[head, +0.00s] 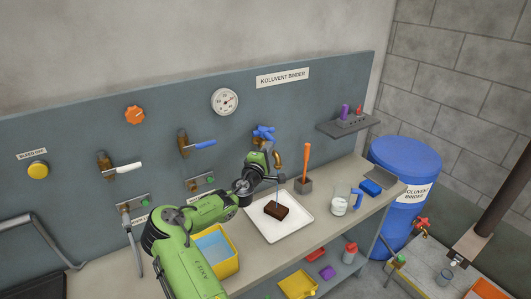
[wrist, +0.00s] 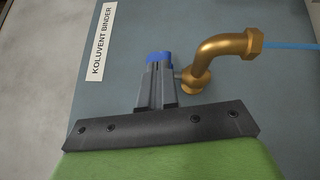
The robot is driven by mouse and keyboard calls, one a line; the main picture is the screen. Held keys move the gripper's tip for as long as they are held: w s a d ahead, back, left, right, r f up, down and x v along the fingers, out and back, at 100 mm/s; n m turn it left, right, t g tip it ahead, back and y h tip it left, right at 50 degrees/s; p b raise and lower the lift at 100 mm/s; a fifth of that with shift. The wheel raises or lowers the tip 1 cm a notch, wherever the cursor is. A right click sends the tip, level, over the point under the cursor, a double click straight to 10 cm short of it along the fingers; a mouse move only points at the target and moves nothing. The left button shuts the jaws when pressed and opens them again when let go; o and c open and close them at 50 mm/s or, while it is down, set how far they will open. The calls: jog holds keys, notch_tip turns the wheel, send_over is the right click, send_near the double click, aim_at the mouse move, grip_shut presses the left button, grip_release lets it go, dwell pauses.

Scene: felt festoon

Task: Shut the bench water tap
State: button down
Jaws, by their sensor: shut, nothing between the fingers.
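The bench water tap has a blue handle (head: 264,132) and a curved brass spout (head: 277,157) on the grey back panel. In the wrist view the brass spout (wrist: 222,46) is clear, and a thin blue water stream (wrist: 290,46) runs from its mouth. My gripper (wrist: 158,66) is shut and empty, its fingertips in front of the blue handle (wrist: 160,56), which they partly hide. I cannot tell whether they touch it. In the head view my gripper is just below the handle, largely hidden by my wrist.
Below the spout a white tray (head: 299,230) holds a dark brown block (head: 276,210). An orange-handled tool (head: 306,160) in a holder and a glass mug (head: 340,202) stand to the right. A yellow bin (head: 226,262) is at the left. White-handled (head: 128,167) and blue-handled (head: 203,144) valves are on the panel.

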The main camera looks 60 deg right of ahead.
jog(key=shift+s+d, duration=0.35)
jog(key=shift+s, duration=0.15)
dwell(0.4)
